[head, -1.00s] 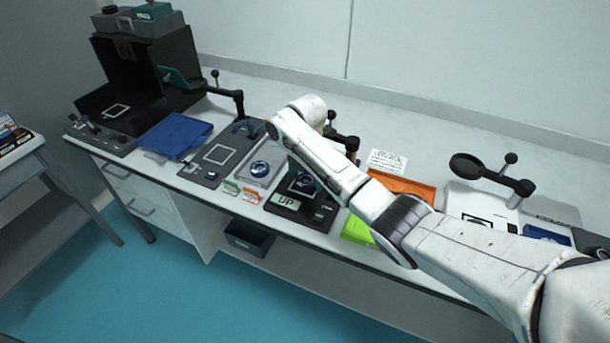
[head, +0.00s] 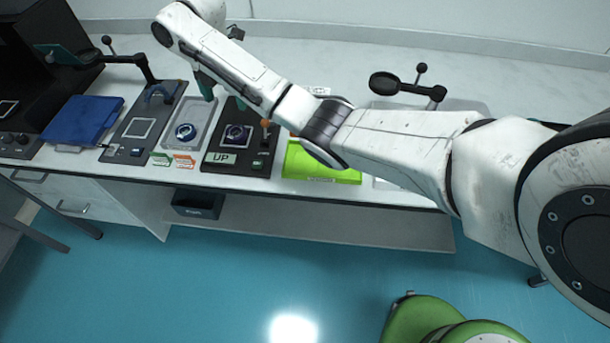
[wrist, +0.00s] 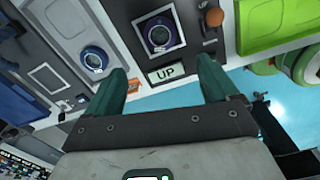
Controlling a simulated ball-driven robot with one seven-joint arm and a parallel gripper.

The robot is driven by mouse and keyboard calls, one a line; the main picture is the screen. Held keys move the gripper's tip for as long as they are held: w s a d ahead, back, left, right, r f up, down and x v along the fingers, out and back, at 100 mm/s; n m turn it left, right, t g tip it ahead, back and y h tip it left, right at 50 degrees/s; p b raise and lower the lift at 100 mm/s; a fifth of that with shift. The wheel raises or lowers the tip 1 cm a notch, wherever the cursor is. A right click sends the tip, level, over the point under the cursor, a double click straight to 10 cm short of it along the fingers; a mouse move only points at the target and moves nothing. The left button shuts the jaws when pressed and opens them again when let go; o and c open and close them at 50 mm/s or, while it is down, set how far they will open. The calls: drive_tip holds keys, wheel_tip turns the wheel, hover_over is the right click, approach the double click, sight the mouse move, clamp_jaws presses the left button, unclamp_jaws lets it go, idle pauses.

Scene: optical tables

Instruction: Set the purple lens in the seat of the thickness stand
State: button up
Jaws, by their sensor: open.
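A round, purple-tinted dark lens (head: 236,134) lies in the white-framed square of a black stand (head: 213,166) with an "UP" label and an orange knob. The lens also shows in the wrist view (wrist: 159,36). I cannot read which device is the thickness stand. A second, bluish round lens (head: 186,132) lies on a pale tray (head: 203,112) just left of the black stand; it shows in the wrist view too (wrist: 94,59). My gripper (wrist: 163,72) is open, with nothing between its green fingers. In the head view, its green finger shows behind the tray and stand, partly hidden by my arm.
A lime-green tray (head: 318,163) is right of the black stand. A black arm with a round pad (head: 384,84) stands behind. Small cards (head: 184,161) lie at the front.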

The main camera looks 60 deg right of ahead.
drive_tip(key=s+a+f+m, duration=0.1)
drive_tip(key=a+f, duration=0.2)
drive_tip(key=a, duration=0.1)
drive_tip(key=s+a+f+m+y, duration=0.1)
drive_tip(key=s+a+f+m, duration=0.1)
drive_tip(key=a+f, duration=0.1)
drive_tip(key=s+a+f+m, duration=0.1)
drive_tip(key=a+f, duration=0.2)
drive_tip(key=a, duration=0.3)
drive_tip(key=shift+s+t+y, duration=0.15)
drive_tip(key=shift+t+y, duration=0.15)
drive_tip(key=shift+t, duration=0.1)
drive_tip(key=s+a+f+m, duration=0.5)
drive_tip(key=s+a+m, duration=0.1)
drive_tip(key=s, duration=0.3)
drive_tip(key=s+d+f+m+h, duration=0.1)
drive_tip(key=s+m, duration=0.9)
drive_tip(key=s, duration=1.1)
drive_tip(key=shift+s+d+f+h, duration=0.25)
drive_tip(key=shift+d+f+h, duration=0.15)
drive_tip(key=shift+d, duration=0.1)
